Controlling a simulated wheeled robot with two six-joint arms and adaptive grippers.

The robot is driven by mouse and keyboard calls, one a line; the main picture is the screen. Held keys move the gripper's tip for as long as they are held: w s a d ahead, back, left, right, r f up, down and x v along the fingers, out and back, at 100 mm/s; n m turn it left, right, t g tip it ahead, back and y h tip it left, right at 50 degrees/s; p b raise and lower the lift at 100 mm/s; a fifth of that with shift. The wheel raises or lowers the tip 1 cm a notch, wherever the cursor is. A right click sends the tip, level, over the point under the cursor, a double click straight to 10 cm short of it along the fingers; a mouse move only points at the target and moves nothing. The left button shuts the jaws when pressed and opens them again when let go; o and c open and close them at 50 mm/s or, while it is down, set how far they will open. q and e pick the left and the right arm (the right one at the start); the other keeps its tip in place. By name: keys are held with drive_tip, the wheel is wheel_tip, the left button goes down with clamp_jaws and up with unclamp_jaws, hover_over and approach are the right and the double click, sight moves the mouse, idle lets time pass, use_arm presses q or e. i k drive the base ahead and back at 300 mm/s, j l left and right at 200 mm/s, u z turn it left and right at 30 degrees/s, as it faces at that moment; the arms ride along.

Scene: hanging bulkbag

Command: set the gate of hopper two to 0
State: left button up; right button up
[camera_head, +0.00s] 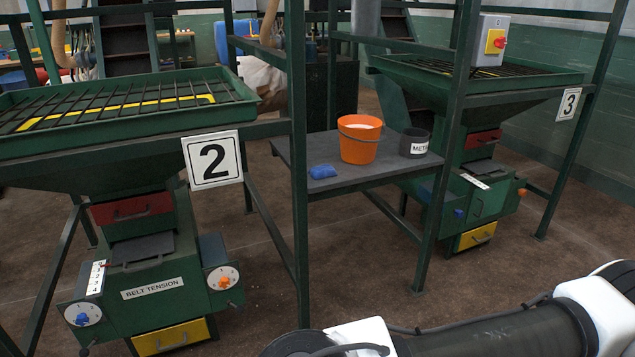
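Hopper two (60,178) stands at the left, a green funnel with a barred top and a white sign (211,159) reading 2. Below it is a red panel (131,208) with a handle, then a dark sloping plate (143,248) with a handle. A white numbered scale (96,277) sits left of the plate; its reading is too small to tell. Lower are a blue-knob dial (82,316), an orange-knob dial (223,279) and a BELT TENSION label (152,289). Which part is the gate is not marked. Neither of my grippers is in view.
One of my arms crosses the bottom right. A dark table (345,178) holds an orange bucket (359,142), a blue cloth-like item (323,172) and a dark pot (413,143). Hopper three (480,85) stands at the right. Green frame posts (299,230) stand between. Brown floor is open in front.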

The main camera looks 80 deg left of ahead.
sight(134, 249)
drive_tip(key=u, duration=3.8)
drive_tip(key=i+l, duration=0.1)
drive_tip(key=i+z, duration=0.05)
